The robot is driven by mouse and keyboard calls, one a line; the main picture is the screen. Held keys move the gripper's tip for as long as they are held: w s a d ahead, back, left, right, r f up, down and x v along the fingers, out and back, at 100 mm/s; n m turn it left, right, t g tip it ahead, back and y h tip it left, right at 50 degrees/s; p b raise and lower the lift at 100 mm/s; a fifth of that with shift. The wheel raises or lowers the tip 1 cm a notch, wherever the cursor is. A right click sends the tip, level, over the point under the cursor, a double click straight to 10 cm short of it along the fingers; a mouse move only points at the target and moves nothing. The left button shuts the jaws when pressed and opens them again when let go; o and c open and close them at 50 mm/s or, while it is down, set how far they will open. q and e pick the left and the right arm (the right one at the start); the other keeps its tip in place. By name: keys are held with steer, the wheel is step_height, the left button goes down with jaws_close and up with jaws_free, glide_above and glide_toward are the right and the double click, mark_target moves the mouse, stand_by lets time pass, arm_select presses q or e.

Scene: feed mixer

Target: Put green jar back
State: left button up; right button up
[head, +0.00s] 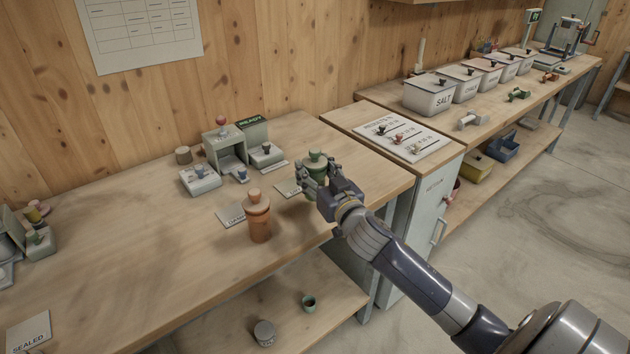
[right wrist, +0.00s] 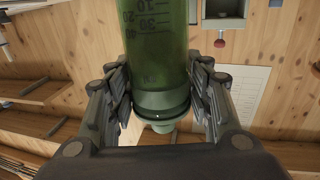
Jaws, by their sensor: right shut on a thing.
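The green jar (head: 318,186) is upright near the front edge of the wooden bench, at the middle of the head view. My right gripper (head: 318,178) is shut around its sides, and the fingers hide part of it. In the right wrist view the green jar (right wrist: 160,60) shows graduation marks and sits between both fingers of the gripper (right wrist: 162,95). I cannot tell whether its base touches the bench. A pale label card (head: 287,188) lies just left of it. My left gripper is not in view.
An orange-brown jar (head: 258,218) stands close by on the left, with another card (head: 231,215) beside it. Behind are a grey device (head: 224,148) with a READY sign (head: 250,121) and small knobbed units. A cabinet (head: 425,195) adjoins on the right.

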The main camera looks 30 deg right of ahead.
steer(key=shift+f, duration=1.75)
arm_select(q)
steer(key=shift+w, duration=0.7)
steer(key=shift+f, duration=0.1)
arm_select(e)
steer(key=shift+f+b, duration=0.15)
steer(key=shift+b, duration=0.15)
steer(key=o, duration=1)
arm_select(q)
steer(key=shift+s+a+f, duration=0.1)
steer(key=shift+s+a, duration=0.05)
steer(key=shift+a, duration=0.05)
